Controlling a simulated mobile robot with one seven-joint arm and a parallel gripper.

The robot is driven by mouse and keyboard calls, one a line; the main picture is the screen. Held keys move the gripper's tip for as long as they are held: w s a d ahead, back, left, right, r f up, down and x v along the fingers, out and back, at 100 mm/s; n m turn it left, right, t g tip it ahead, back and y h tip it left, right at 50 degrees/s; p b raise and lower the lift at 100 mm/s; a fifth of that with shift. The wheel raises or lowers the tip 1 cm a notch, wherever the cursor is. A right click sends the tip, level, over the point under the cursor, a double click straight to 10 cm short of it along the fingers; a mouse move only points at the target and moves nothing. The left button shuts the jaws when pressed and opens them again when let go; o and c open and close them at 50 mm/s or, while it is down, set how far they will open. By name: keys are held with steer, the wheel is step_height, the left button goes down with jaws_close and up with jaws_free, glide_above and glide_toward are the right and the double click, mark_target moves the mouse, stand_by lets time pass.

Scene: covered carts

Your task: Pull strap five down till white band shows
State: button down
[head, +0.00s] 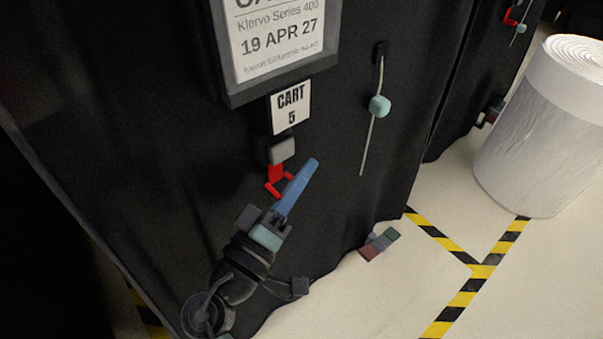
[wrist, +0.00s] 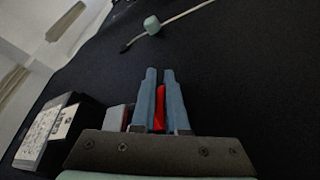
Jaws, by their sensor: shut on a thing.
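The cart five label (head: 290,107) hangs on a black cover, below a framed sign. Under it is a grey buckle (head: 282,151) with a red strap end (head: 276,173) hanging from it. My gripper (head: 312,165) reaches up from the lower left, its blue fingers at the red piece. In the wrist view the red strap end (wrist: 160,108) shows between the two fingers of my gripper (wrist: 160,72), which is shut on it. The grey buckle also shows beside the left finger (wrist: 116,118). The fingers partly hide the strap.
A pale cord with a teal bead (head: 379,106) hangs right of the strap. A framed sign (head: 234,97) is above. Small coloured blocks (head: 379,244) are at the cover's hem. A large white roll (head: 540,140) stands right on the floor, near striped tape (head: 470,286).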

steer(key=shift+f, duration=0.1)
step_height(320, 180, down, 11)
steer(key=b, duration=1)
steer(key=shift+b, duration=0.4)
steer(key=c, duration=0.9)
jaws_free()
steer(key=shift+r, duration=0.2)
steer(key=shift+s+a, duration=0.1)
steer(key=p+v, duration=0.3)
steer(key=v, duration=0.9)
steer(key=shift+s+a+f, duration=0.1)
steer(key=shift+s+a, duration=0.1)
steer(key=shift+s, duration=0.15)
